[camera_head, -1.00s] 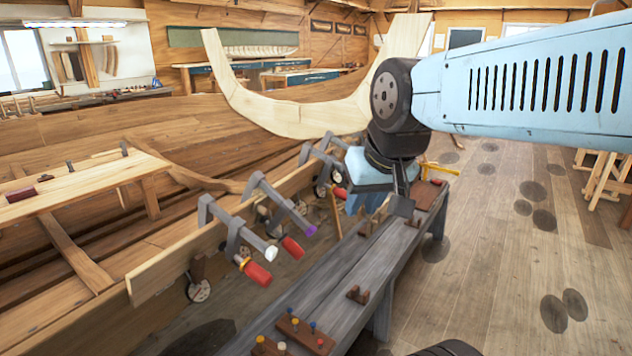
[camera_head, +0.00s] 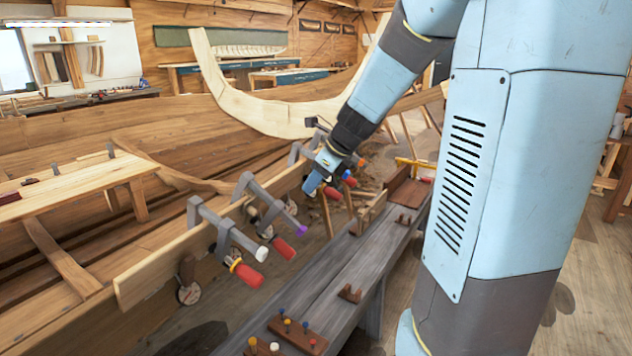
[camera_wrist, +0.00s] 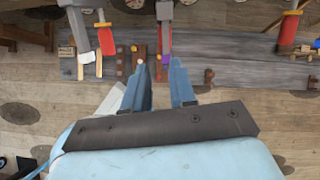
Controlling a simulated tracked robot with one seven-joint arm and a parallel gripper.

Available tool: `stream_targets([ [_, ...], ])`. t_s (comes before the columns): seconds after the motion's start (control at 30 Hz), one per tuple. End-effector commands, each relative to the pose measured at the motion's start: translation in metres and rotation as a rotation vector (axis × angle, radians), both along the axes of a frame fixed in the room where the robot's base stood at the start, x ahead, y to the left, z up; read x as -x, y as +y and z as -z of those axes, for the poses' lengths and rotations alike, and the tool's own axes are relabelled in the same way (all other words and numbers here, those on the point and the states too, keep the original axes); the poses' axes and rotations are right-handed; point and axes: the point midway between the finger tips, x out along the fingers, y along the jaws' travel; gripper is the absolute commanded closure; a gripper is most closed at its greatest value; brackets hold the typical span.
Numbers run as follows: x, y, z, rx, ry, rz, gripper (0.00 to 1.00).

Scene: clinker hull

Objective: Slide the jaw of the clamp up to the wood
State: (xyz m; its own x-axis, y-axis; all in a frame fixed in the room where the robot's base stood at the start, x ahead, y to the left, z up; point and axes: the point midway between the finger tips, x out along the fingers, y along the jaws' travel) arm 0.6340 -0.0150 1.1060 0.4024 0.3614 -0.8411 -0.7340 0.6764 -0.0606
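Several grey bar clamps with red handles sit along the upper edge of a long wooden plank (camera_head: 150,275). The nearest clamp (camera_head: 225,232) has a white tip and a yellow-ringed handle. The clamp beside it (camera_head: 268,205) has a purple tip; a purple-tipped bar (camera_wrist: 165,40) shows in the wrist view. More clamps farther along are partly hidden by my arm. I cannot tell which clamp is meant. My gripper (camera_head: 313,187) is near those farther clamps. In the wrist view its fingers (camera_wrist: 160,75) are apart with nothing between them, short of the purple tip.
A grey bench (camera_head: 330,285) runs beside the plank, carrying peg blocks (camera_head: 290,335) and small wooden blocks. The boat hull (camera_head: 80,150) fills the left, with a pale curved frame (camera_head: 265,115) behind. My arm covers much of the right side.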

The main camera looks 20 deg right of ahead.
Motion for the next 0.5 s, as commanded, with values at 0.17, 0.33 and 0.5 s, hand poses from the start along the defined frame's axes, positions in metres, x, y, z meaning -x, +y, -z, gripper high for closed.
stream_targets([
  [0.17,-0.013,-0.004,0.009,-0.050,0.039,0.102,0.74],
  [0.33,-0.016,-0.001,0.015,-0.056,0.044,0.111,0.74],
  [0.5,-0.022,0.005,0.028,-0.055,0.044,0.110,0.74],
])
